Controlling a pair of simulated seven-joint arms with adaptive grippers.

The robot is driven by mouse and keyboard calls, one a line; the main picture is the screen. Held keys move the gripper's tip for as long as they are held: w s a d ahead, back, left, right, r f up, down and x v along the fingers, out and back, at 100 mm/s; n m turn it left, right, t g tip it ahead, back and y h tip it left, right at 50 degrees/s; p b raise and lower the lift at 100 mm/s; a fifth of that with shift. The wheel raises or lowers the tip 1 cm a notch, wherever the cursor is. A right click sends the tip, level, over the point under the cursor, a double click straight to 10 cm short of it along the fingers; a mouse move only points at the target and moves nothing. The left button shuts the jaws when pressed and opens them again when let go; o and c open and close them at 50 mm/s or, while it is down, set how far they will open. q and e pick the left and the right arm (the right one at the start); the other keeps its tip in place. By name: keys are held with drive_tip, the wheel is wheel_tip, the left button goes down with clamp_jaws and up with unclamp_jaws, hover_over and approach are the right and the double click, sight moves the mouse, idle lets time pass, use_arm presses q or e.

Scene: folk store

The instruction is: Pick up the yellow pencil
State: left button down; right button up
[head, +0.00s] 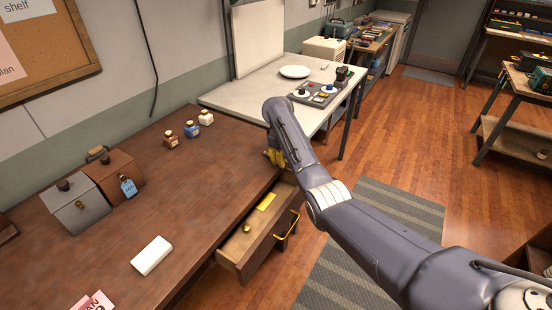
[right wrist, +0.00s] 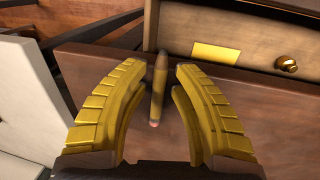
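My right gripper (head: 274,157) is at the right edge of the brown desk, above the back of the open drawer. In the right wrist view its two yellow fingers (right wrist: 160,68) are apart, with a clear gap on each side of a slim yellow-brown pencil (right wrist: 158,84). The pencil lies lengthwise between the fingers, its pinkish end towards the gripper's palm. I cannot tell how far below the fingertips it is. In the head view the pencil is not visible, and the gripper is partly covered by my arm. My left gripper is not in view.
The open drawer (head: 240,245) holds a yellow note (head: 266,201) and a brass knob-like object (head: 247,228). Small jars (head: 192,130), a grey box (head: 80,207), a brown case (head: 115,176) and a white block (head: 152,255) stand on the desk. A pale table (head: 243,97) adjoins it.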

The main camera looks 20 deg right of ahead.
drive_tip(key=shift+c, duration=0.3)
clamp_jaws()
wheel_tip(320, 180, up, 10)
idle(0.5)
drive_tip(key=shift+c, duration=1.9)
unclamp_jaws()
drive_tip(key=o, duration=1.6)
drive_tip(key=shift+o, duration=0.2)
